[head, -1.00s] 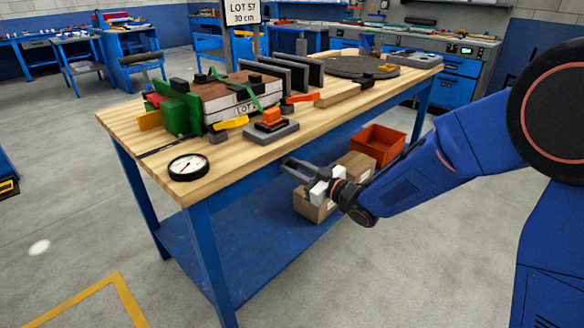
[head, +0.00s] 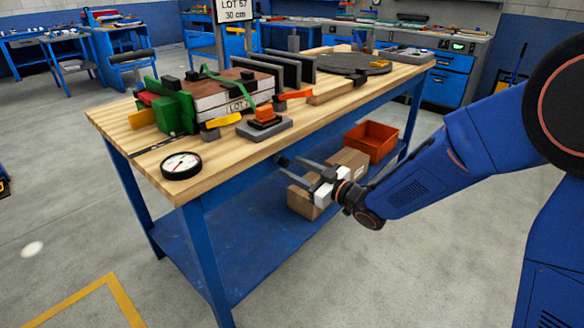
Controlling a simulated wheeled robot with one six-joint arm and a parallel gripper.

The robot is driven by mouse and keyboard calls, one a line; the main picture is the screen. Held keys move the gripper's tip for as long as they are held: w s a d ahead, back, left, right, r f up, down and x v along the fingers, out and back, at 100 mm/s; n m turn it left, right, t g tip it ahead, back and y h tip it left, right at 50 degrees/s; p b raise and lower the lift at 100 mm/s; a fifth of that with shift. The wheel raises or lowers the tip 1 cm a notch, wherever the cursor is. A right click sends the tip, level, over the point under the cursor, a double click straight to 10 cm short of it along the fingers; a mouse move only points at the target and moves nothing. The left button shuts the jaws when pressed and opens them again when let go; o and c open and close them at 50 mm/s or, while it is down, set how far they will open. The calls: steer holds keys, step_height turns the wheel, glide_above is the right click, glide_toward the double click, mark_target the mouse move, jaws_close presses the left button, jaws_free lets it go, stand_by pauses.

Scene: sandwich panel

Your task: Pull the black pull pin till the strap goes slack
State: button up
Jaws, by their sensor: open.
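A green strap (head: 215,86) runs over a wrapped stack of panels (head: 230,88) marked with a LOT label on the near table. A green block (head: 175,113) stands at the stack's left end. Several small black pieces sit around the stack, one on its top (head: 247,75) and one at its front right (head: 279,104); I cannot tell which is the pull pin. My gripper (head: 292,168) is open and empty. It appears in front of the table's front side, below the top's edge and apart from the stack, its fingers pointing left.
The wooden tabletop (head: 225,160) carries a round gauge (head: 181,165), a grey block with an orange part (head: 264,124) and a dark round plate (head: 350,64). Below are cardboard boxes (head: 304,203) and an orange bin (head: 371,141). The floor in front is clear.

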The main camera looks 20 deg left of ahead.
steer(key=v, duration=1.5)
steer(key=shift+d, duration=0.4)
steer(key=w+d+r+m+t+h, duration=0.1)
steer(key=w+d+m+t+h, duration=0.25)
steer(key=d, duration=0.35)
steer(key=w+d+r+m+t+h, duration=0.1)
steer(key=w+d+m+t+h, duration=0.15)
steer(key=d+h, duration=0.4)
steer(key=s+d+m+g+h, duration=0.1)
steer(key=s+d+m+h, duration=0.25)
steer(key=d, duration=1.05)
steer(key=s+d+m+g+h, duration=0.3)
steer(key=s+d+m+h, duration=0.1)
steer(key=s+d, duration=0.55)
steer(key=s+f+m+g, duration=0.1)
steer(key=s+g, duration=0.3)
steer(key=s, duration=1.1)
steer(key=shift+s+m+y, duration=0.35)
steer(key=shift+m+y, duration=0.1)
